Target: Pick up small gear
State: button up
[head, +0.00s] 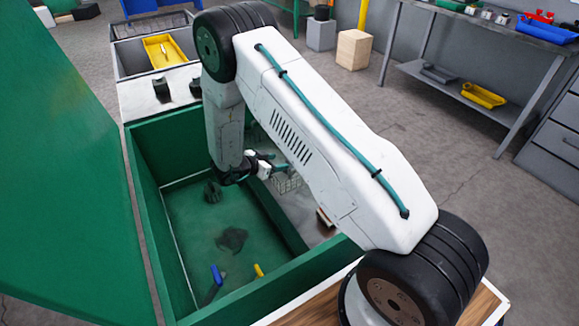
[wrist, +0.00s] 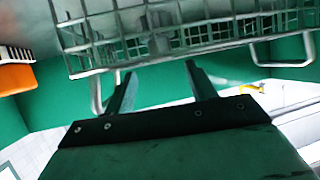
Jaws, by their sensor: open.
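My gripper (head: 282,168) is inside the green box, pointing right toward a wire basket (head: 289,184). In the wrist view, my gripper (wrist: 160,76) has its two fingers apart with nothing between them. The wire basket (wrist: 170,62) is close ahead of the fingertips and spans the top of that view. A small dark item (wrist: 159,44) shows through the basket's wires; I cannot tell if it is the small gear.
The green box (head: 156,226) has high walls around my arm, and its lid (head: 65,170) stands open at the left. Blue-handled (head: 217,274) and yellow-handled (head: 259,270) tools lie near its front. An orange brush (wrist: 15,78) is at the wrist view's left.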

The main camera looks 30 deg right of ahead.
aim_at(288, 159)
jog(key=x, duration=0.7)
jog(key=shift+w+d+r, duration=0.1)
jog(key=shift+w+d, duration=0.05)
jog(key=shift+d, duration=0.05)
jog(key=c, duration=1.1)
grip_shut()
jog(key=shift+r, duration=0.15)
